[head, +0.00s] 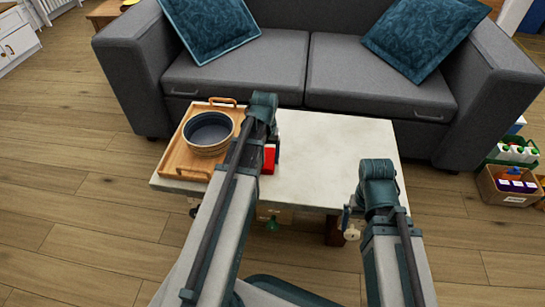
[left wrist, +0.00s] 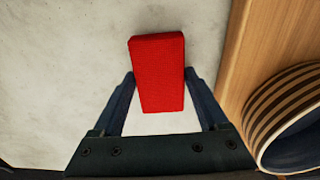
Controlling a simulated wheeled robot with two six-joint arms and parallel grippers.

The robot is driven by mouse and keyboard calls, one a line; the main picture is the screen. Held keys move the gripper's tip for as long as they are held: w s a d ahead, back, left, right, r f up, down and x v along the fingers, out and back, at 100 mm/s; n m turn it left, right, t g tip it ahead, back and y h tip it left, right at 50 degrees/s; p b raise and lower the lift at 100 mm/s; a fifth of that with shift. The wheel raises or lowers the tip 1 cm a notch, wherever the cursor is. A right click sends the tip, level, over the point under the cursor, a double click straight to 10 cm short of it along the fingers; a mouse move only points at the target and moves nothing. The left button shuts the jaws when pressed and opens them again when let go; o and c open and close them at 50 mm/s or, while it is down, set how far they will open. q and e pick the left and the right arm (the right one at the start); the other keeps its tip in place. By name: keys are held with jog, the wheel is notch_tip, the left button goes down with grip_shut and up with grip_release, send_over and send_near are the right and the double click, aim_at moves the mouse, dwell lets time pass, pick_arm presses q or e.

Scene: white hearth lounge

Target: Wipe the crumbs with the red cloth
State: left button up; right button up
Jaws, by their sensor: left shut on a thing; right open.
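The red cloth (head: 269,158) is a folded block over the pale stone tabletop (head: 330,150), just right of the wooden tray. My left gripper (left wrist: 159,76) is shut on the red cloth (left wrist: 157,60), one finger on each side, in the left wrist view. In the head view my left arm hides part of the cloth and the tabletop behind it. My right gripper (head: 347,218) is open and empty at the table's front right edge. I cannot make out any crumbs in either view.
The wooden tray (head: 172,160) holds a striped bowl (head: 209,132) on the table's left. A grey sofa (head: 372,78) stands behind the table. Crates with bottles and packets (head: 512,184) stand on the floor at right. The tabletop's right half looks clear.

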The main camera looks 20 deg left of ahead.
aim_at(295, 166)
pick_arm(q)
jog(key=shift+s+a, duration=0.1)
jog(key=shift+a, duration=0.15)
jog(key=shift+f, duration=0.1)
jog(key=shift+c, duration=0.6)
jog(key=shift+w+d, duration=0.25)
jog(key=shift+d, duration=0.65)
jog(key=shift+w+d, duration=0.25)
jog(key=shift+d, duration=0.65)
jog(key=shift+w+d, duration=0.25)
jog(key=shift+d, duration=0.6)
jog(key=shift+w+d, duration=0.2)
jog(key=shift+d, duration=0.6)
jog(key=shift+d, duration=0.1)
jog(key=shift+w+d, duration=0.25)
jog(key=shift+d, duration=0.55)
jog(key=shift+w+d, duration=0.2)
jog(key=shift+d, duration=0.55)
